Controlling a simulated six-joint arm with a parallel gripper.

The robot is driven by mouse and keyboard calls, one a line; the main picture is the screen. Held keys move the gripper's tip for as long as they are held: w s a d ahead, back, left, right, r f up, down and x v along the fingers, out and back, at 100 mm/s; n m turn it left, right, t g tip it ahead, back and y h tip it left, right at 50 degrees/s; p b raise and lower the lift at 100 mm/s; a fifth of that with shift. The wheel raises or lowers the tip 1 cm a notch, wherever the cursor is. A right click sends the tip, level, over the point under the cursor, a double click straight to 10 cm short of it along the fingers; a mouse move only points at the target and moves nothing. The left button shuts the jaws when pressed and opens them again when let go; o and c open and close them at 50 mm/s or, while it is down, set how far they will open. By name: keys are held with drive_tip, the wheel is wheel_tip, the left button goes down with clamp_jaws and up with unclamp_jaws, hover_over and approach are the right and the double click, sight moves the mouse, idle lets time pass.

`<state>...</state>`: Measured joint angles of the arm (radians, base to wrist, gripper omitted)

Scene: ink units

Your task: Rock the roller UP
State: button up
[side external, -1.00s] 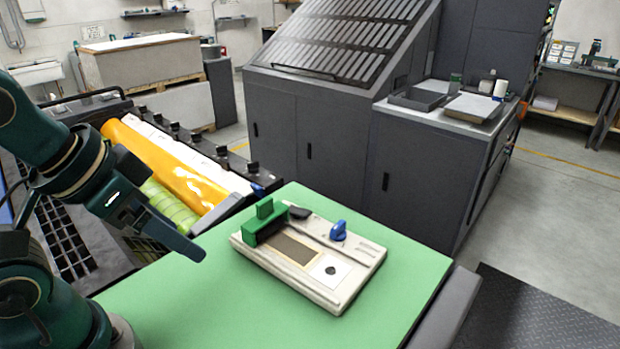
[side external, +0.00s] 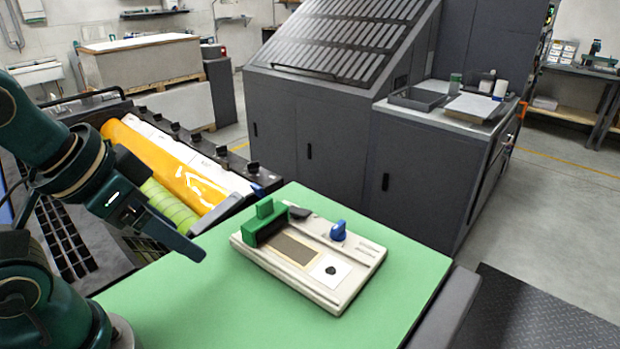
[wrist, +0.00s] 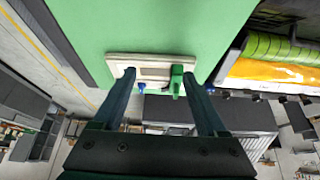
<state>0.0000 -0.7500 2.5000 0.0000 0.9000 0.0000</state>
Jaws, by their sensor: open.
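The ink unit (side external: 345,277) is a pale, flat device lying on the green table top. A green roller block with an upright tab (side external: 265,219) sits at its left end. A blue knob (side external: 338,231) stands on its far side, and a small black lever (side external: 299,212) lies beside the green block. A white patch with a dark spot (side external: 330,269) is at the right end. My gripper (side external: 196,250) is left of the unit and above the table, apart from it. In the wrist view my gripper (wrist: 160,78) is open and empty, its fingers spread with the green block (wrist: 177,77) between them.
The green table top (side external: 190,310) is clear around the unit. A press with orange and green rollers (side external: 165,165) stands behind and left. A dark grey cabinet (side external: 330,160) stands beyond the table, with trays (side external: 418,98) on its lower counter.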

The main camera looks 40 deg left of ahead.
drive_tip(key=shift+s, duration=0.1)
drive_tip(key=c, duration=0.7)
drive_tip(key=shift+r, duration=0.4)
clamp_jaws()
drive_tip(key=w+r, duration=0.9)
drive_tip(key=w, duration=0.4)
drive_tip(key=w+a+f+g, duration=0.2)
drive_tip(key=w+a+f, duration=0.3)
drive_tip(key=w, duration=0.5)
wheel_tip(320, 180, down, 2)
drive_tip(key=shift+w+f+n+h, duration=0.1)
drive_tip(key=shift+w+n+h, duration=0.1)
drive_tip(key=shift+n+h, duration=0.1)
